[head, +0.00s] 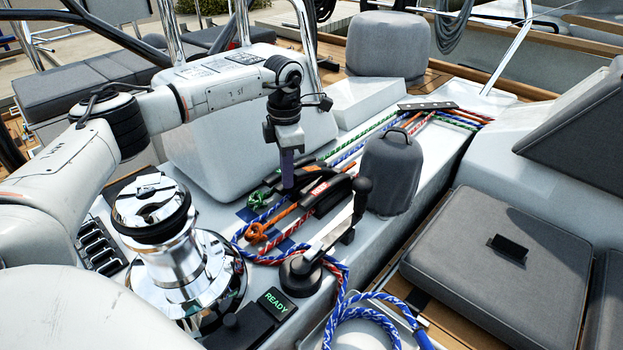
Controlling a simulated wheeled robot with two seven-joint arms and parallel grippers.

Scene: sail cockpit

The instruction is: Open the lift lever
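A bank of rope clutches (326,190) with black levers sits on the white deck, with coloured ropes running through it. I cannot read a label that tells which lever is the lift lever. My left gripper (287,184) points down at the left side of the clutches, its purple fingers close beside the black levers. The fingers overlap edge-on, so I cannot see a gap between them or whether they touch a lever. My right gripper is not in view.
A chrome winch (172,240) stands at the left front. A silver handle with a black grip (362,188) rises in front of the clutches. A grey covered item (390,172) stands to their right. A small display (275,304) reads READY. Blue rope (362,318) lies in front.

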